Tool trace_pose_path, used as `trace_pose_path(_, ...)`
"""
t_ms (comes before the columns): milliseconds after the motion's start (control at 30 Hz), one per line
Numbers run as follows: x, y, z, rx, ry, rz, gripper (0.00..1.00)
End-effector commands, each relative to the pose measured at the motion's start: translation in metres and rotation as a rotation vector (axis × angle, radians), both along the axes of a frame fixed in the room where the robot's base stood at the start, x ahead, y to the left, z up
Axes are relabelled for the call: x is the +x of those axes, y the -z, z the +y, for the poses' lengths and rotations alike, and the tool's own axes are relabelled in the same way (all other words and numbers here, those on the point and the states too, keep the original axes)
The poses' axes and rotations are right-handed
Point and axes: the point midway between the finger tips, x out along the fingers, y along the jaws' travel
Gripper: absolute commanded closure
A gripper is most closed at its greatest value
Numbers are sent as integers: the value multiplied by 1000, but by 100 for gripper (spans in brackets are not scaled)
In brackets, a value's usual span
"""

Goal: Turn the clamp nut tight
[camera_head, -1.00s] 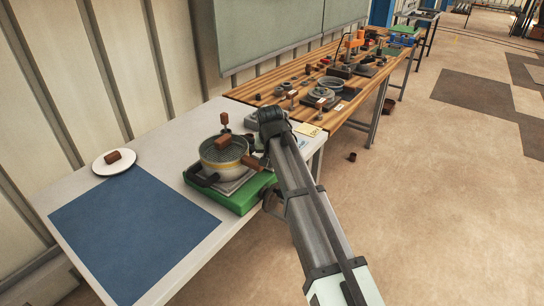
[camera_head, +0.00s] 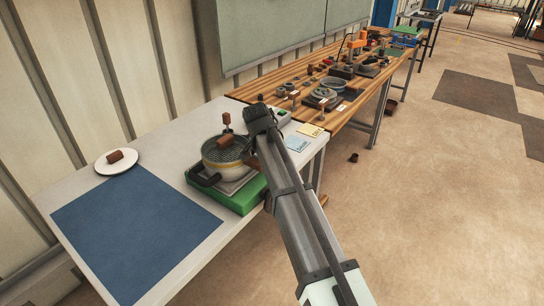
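The screw press (camera_head: 224,172) is a round, pot-like body with a yellowish band and a grey top, standing on a green base (camera_head: 240,200) on the white table. A brown block (camera_head: 224,142) sits on its top, and a dark curved handle (camera_head: 203,179) sticks out at its front left. An upright brown knob on a dark stem (camera_head: 227,118) shows at its back. I cannot tell which of these parts is the clamp nut. My gripper (camera_head: 250,150) is at the press's right side, mostly hidden by my own arm. Its fingers and any contact cannot be made out.
A blue mat (camera_head: 135,235) lies clear at the front left. A white plate (camera_head: 116,161) holds a brown piece (camera_head: 115,156). Paper notes (camera_head: 297,143) lie right of my arm. A wooden bench (camera_head: 300,82) behind carries several tools and parts.

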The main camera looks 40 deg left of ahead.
Motion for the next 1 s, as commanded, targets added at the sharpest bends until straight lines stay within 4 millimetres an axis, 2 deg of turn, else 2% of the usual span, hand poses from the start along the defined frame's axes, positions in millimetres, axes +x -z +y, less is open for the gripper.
trace_pose_path(333,0,0,0,0,0,2,100)
trace_pose_path(367,0,0,0,0,0,2,79)
trace_pose_path(533,0,0,0,0,0,1,64)
trace_pose_path(1000,0,0,0,1,-16,0,64)
